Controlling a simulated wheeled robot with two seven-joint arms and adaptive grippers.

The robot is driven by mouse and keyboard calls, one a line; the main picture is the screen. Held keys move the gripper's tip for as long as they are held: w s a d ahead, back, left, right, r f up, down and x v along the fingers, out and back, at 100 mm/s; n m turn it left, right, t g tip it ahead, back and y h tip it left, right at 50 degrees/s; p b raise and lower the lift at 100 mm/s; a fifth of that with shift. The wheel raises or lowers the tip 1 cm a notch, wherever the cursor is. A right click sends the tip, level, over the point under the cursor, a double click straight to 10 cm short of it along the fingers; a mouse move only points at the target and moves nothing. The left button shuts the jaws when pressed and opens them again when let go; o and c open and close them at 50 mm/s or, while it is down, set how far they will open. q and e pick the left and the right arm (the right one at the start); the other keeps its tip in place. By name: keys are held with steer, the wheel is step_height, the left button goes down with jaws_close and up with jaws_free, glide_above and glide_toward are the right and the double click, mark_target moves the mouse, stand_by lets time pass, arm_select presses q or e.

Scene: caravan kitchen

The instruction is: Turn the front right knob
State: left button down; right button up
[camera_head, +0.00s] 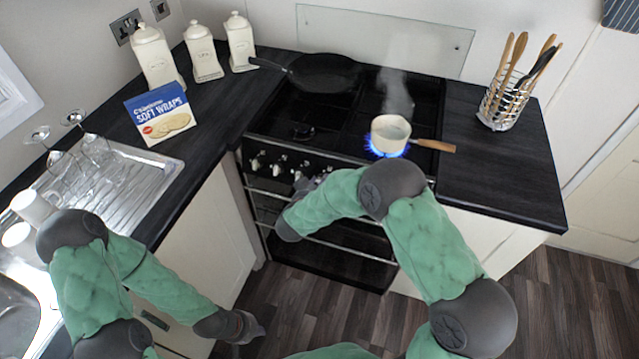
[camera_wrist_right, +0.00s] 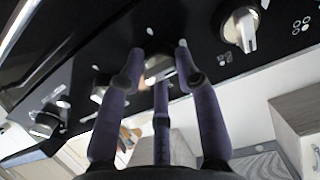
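The black stove (camera_head: 285,150) has a row of pale knobs (camera_head: 257,163) on its front panel; my right arm hides the panel's right part. My right gripper (camera_head: 306,182) is at the front panel. In the right wrist view, its three purple fingers (camera_wrist_right: 159,62) are spread around a pale knob (camera_wrist_right: 155,66), partly hidden between the fingertips; firm contact is not clear. One knob (camera_wrist_right: 243,27) shows to the right and another (camera_wrist_right: 46,123) to the left. I cannot tell which is the front right knob. My left gripper (camera_head: 250,328) hangs low, away from the stove; its fingers are unclear.
A white saucepan (camera_head: 391,128) with a wooden handle steams over a blue flame (camera_head: 383,150) at the front right burner. A dark frying pan (camera_head: 325,73) sits at the back left. A utensil holder (camera_head: 500,105) stands right. A wraps box (camera_head: 160,114) stands left.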

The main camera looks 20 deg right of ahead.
steer(key=shift+r, duration=0.15)
steer(key=shift+c, duration=0.4)
steer(key=shift+w+r+n+p, duration=0.15)
steer(key=shift+n+p, duration=0.35)
steer(key=shift+p, duration=0.35)
steer(key=n+p, duration=0.5)
steer(key=p, duration=0.1)
steer(key=shift+r, duration=0.15)
jaws_close()
steer(key=n+p, duration=0.3)
steer(key=n, duration=0.1)
steer(key=shift+p, duration=0.3)
steer(key=shift+w+a+n+y+p, duration=0.15)
steer(key=shift+n+p, duration=0.5)
steer(key=shift+n, duration=0.6)
steer(key=shift+s+n+y+p, duration=0.15)
steer(key=shift+n+p, duration=0.45)
steer(key=shift+n, duration=0.65)
steer(key=shift+w+f, duration=0.1)
steer(key=shift+f, duration=0.1)
